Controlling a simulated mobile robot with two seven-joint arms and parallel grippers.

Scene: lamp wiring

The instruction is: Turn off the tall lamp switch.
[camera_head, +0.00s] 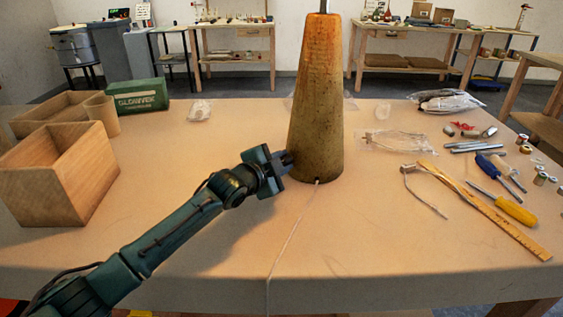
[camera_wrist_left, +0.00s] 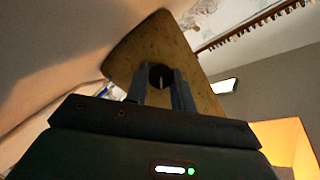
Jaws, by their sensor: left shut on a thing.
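The tall lamp (camera_head: 318,105) stands upright on the table, a tapering brown body with a rod rising out of view. It also fills the middle of the left wrist view, tilted (camera_wrist_left: 135,48). My left gripper (camera_head: 287,159) is at the lower left side of the lamp. In the left wrist view its two fingers (camera_wrist_left: 160,84) are closed around a round dark knob (camera_wrist_left: 158,72) on the lamp's side, which looks like the switch. The head view hides most of the knob behind the gripper. My right gripper is in neither view.
Open wooden boxes (camera_head: 58,178) and a green box (camera_head: 137,97) stand at the left. Screwdrivers (camera_head: 513,208), a wooden ruler (camera_head: 500,222), plastic bags (camera_head: 398,141) and small parts lie at the right. A thin cord (camera_head: 291,240) runs from the lamp base to the front edge.

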